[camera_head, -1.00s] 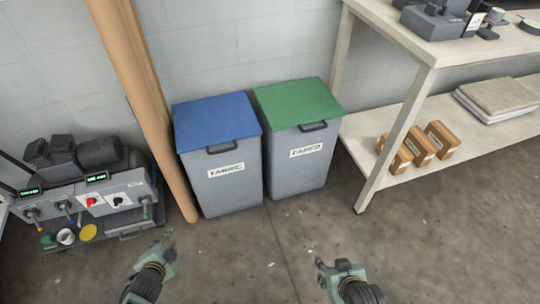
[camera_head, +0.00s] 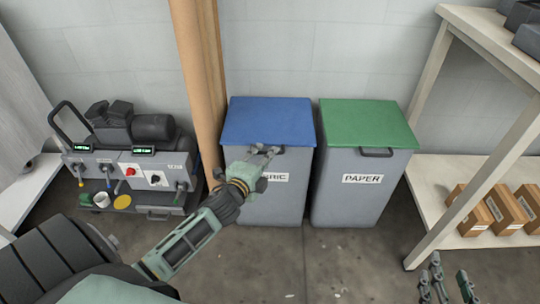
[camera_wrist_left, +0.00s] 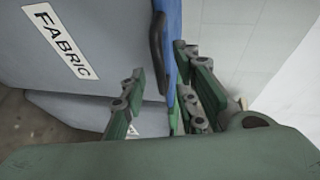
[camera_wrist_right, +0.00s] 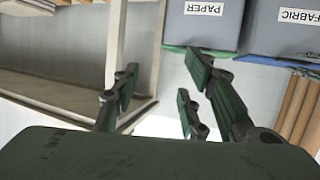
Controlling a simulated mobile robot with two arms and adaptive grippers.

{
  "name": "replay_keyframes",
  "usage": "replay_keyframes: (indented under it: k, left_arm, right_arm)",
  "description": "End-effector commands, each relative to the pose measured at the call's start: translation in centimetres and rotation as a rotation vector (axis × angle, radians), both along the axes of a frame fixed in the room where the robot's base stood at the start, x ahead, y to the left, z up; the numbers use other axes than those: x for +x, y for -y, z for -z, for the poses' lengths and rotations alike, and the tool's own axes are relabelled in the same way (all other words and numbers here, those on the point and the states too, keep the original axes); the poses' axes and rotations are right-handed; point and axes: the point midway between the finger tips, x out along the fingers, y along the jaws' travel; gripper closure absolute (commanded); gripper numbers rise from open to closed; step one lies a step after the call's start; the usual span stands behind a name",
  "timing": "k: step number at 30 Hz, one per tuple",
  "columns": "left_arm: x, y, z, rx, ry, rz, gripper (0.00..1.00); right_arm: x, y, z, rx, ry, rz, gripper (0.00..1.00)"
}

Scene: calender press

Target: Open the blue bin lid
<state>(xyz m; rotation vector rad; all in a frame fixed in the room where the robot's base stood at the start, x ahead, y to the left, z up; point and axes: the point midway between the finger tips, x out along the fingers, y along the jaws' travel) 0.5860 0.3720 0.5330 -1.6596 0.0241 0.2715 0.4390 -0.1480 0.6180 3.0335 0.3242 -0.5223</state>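The blue lid (camera_head: 267,118) lies closed on the grey bin labelled FABRIC (camera_head: 284,208). My left gripper (camera_head: 264,152) is at the lid's front edge, covering part of the handle and label. In the left wrist view the lid (camera_wrist_left: 174,40) shows edge-on with its dark handle (camera_wrist_left: 157,36), and the gripper's fingers (camera_wrist_left: 160,88) are spread apart, with the lid's edge between them in the picture. Contact cannot be told. My right gripper (camera_head: 446,280) is low at the lower right, away from the bins. Its fingers (camera_wrist_right: 155,95) are apart and empty.
A grey PAPER bin (camera_head: 350,208) with a green lid (camera_head: 366,124) stands just right of the blue-lidded bin. A brown post (camera_head: 196,70) stands close on its left. Further left is a machine with knobs (camera_head: 128,165). A shelf table (camera_head: 446,198) with cardboard boxes is at right.

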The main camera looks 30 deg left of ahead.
Motion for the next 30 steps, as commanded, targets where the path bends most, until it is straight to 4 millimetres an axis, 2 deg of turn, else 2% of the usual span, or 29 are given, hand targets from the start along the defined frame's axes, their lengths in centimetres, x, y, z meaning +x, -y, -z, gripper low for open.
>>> replay_keyframes:
  k: [3,9,19,28,30]
  left_arm:
    - [1.4,-0.3,0.4,0.001,0.001,-0.001,0.72]
    - [2.6,-0.4,0.6,-0.001,0.0,-0.001,0.72]
    - [2.8,-0.5,0.6,-0.001,-0.001,-0.001,0.73]
    - [2.7,-0.4,0.8,-0.002,-0.004,-0.001,0.99]
    - [2.7,-0.4,0.8,-0.004,-0.006,-0.001,1.0]
  right_arm:
    - [0.8,-0.4,-1.5,0.022,0.087,-0.005,0.6]
    - [1.3,-0.8,-3.4,0.042,0.174,-0.011,0.6]
    - [1.4,-0.9,-3.8,0.047,0.189,-0.012,0.6]
    - [1.4,-0.8,-3.7,0.047,0.188,-0.012,0.6]
    - [1.4,-0.8,-3.7,0.046,0.188,-0.011,0.6]
